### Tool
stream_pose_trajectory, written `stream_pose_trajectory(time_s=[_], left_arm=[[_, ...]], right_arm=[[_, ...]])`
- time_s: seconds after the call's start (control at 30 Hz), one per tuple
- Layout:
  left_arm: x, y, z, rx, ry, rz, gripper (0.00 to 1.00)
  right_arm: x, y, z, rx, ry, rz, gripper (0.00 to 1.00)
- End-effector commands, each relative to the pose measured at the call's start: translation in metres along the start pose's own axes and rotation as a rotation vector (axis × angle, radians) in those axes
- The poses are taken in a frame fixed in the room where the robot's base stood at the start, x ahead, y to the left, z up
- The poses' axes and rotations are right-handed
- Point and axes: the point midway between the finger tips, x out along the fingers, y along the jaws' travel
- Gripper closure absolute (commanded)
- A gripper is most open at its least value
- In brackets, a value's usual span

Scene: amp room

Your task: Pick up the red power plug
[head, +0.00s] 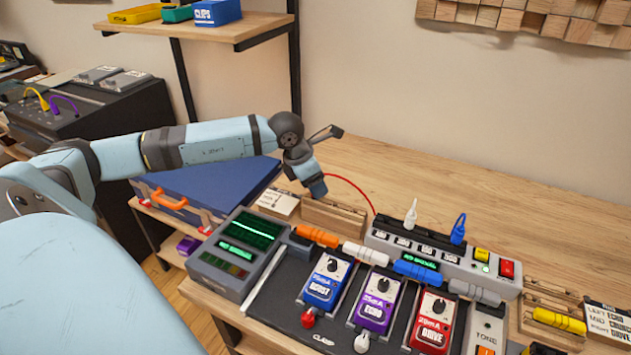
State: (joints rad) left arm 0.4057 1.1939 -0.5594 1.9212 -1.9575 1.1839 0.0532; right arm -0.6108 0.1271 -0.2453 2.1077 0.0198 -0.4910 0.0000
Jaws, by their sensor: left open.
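A thin red cable (352,186) arcs from beside my left gripper (317,188) down to the back of the grey power strip (385,237). No red plug body shows clearly at the cable's gripper end; my gripper may hide it. My left gripper is open and points down over a wooden holder (338,217) behind the pedals. Whether its fingers touch anything cannot be told. A white plug (410,215) and a blue plug (458,230) stand upright on the strip. My right gripper is not in view.
A blue pedal (326,281), a purple pedal (376,301) and a red pedal (432,320) stand on a dark board in front. A blue case (210,187) lies to the left. The table's back right is clear. A shelf (205,27) hangs above.

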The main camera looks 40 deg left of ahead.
Motion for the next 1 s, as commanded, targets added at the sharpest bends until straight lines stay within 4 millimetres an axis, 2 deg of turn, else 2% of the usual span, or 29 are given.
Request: stream_pose_trajectory(time_s=[0.27, 0.37, 0.5, 0.53, 0.83, 1.0], left_arm=[[0.005, 0.0, 0.0, 0.001, -0.001, 0.0, 0.47], [0.005, 0.0, 0.0, 0.001, -0.001, 0.0, 0.65], [0.005, 0.0, 0.0, 0.001, -0.001, 0.0, 0.97], [0.005, 0.0, 0.0, 0.001, -0.001, 0.0, 1.0], [0.003, 0.0, 0.001, 0.001, -0.001, 0.0, 1.0], [-0.008, 0.001, 0.006, 0.001, -0.003, 0.002, 1.0]], right_arm=[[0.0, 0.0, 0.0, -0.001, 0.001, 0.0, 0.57], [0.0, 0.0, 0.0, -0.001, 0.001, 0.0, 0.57], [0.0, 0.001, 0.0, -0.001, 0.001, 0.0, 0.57], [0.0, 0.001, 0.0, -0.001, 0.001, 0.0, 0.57], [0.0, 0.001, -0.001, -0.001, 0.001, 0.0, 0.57], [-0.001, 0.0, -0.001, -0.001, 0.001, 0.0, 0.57]])
